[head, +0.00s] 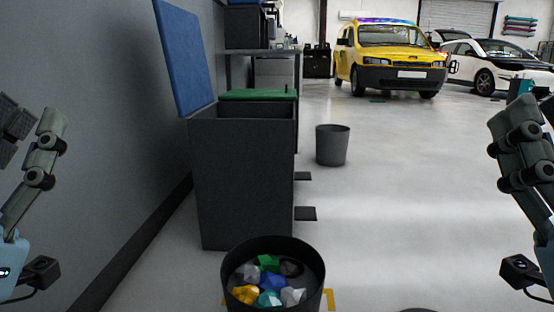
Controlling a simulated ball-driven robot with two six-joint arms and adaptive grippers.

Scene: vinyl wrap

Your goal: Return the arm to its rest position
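A dark bin (242,180) with its blue lid (185,55) raised stands by the left wall. A round black bin (232,290) in front holds several crumpled coloured pieces (268,281). A grey bin (332,146) stands beyond. A yellow van (390,60) is far back. The right floor is clear.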

